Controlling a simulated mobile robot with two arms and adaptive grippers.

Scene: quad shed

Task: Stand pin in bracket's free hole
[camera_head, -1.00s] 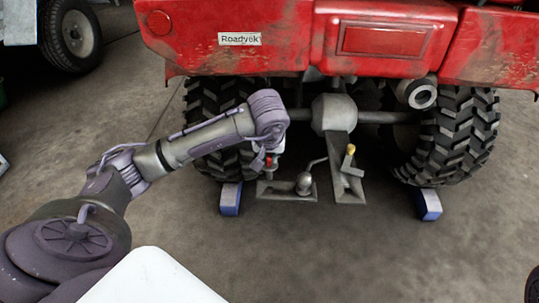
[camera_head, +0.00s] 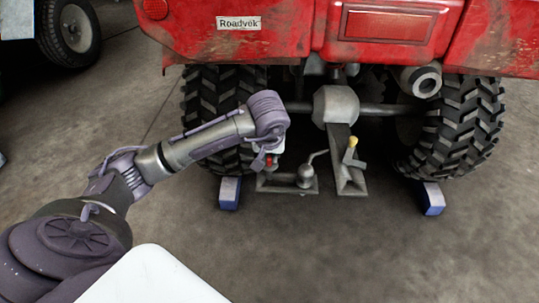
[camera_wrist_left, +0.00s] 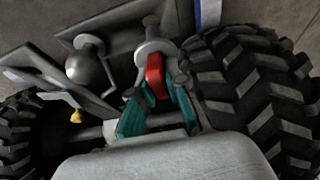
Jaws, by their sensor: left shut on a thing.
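My left gripper (camera_head: 270,160) hangs behind the red vehicle, just above the left part of the grey metal bracket (camera_head: 277,187). In the left wrist view its teal fingers (camera_wrist_left: 158,108) are shut on a red-gripped pin (camera_wrist_left: 155,76). Only a little red of the pin (camera_head: 268,160) shows in the head view. A grey round piece lies beyond the red part in the wrist view; whether the pin's tip touches the bracket cannot be told. A ball hitch (camera_head: 306,178) stands right of the gripper. The bracket's free hole is not clearly visible. My right gripper is out of view.
A yellow-topped piece (camera_head: 351,148) rises on the sloping metal at right. The red vehicle's body (camera_head: 300,30) overhangs above. Knobbly tyres (camera_head: 452,125) flank the hitch, with blue-and-white blocks (camera_head: 229,193) near them. The floor in front is clear.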

